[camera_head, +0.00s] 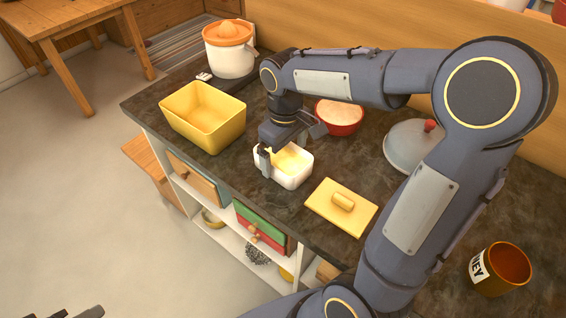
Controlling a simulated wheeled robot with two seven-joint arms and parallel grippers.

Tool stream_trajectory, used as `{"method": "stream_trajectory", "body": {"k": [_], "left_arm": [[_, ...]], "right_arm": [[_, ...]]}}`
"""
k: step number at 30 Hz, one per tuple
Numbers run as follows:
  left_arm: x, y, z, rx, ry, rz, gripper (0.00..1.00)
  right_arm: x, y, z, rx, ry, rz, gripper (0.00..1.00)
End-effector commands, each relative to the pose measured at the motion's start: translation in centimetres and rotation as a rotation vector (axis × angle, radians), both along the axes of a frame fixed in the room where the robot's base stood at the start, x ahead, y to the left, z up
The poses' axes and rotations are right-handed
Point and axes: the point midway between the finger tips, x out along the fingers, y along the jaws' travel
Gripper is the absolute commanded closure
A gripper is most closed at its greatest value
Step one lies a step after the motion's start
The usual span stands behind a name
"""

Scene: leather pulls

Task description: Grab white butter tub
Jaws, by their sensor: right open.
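The white butter tub (296,178) sits on the dark counter near its front edge, with yellow butter inside. My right gripper (271,160) is over the tub's left end, pointing down, with its jaws open. One finger shows at the tub's outer left side; the other is hard to make out, and I cannot tell whether either touches the tub. A yellow lid (325,212) with a knob lies flat on the counter just right of the tub. A little of my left gripper (60,313) shows at the bottom left corner, its jaws not readable.
A yellow bin (185,117) stands left of the tub. A white and orange juicer (230,58) is behind it. A red bowl (338,122), a pot lid (400,150) and a honey pot (500,268) are to the right. Drawers and shelves sit below the counter edge.

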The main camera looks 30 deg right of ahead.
Motion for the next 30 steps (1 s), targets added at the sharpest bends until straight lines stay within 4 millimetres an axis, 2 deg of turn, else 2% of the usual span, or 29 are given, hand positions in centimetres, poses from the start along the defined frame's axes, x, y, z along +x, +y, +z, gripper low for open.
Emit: {"method": "stream_trajectory", "body": {"k": [4,12,24,30], "left_arm": [[0.0,0.0,-0.1,0.000,0.000,0.000,0.64],[0.0,0.0,-0.1,0.000,0.000,0.000,0.64],[0.0,0.0,-0.1,0.000,0.000,0.000,0.64],[0.0,0.0,-0.1,0.000,0.000,0.000,0.64]], "right_arm": [[-0.1,0.0,-1.7,0.000,0.003,-0.001,0.00],[0.0,0.0,-1.9,0.001,0.000,-0.002,0.00],[0.0,0.0,-1.9,0.001,-0.001,-0.001,0.52],[0.0,0.0,-1.8,0.002,-0.002,-0.001,0.55]]}}
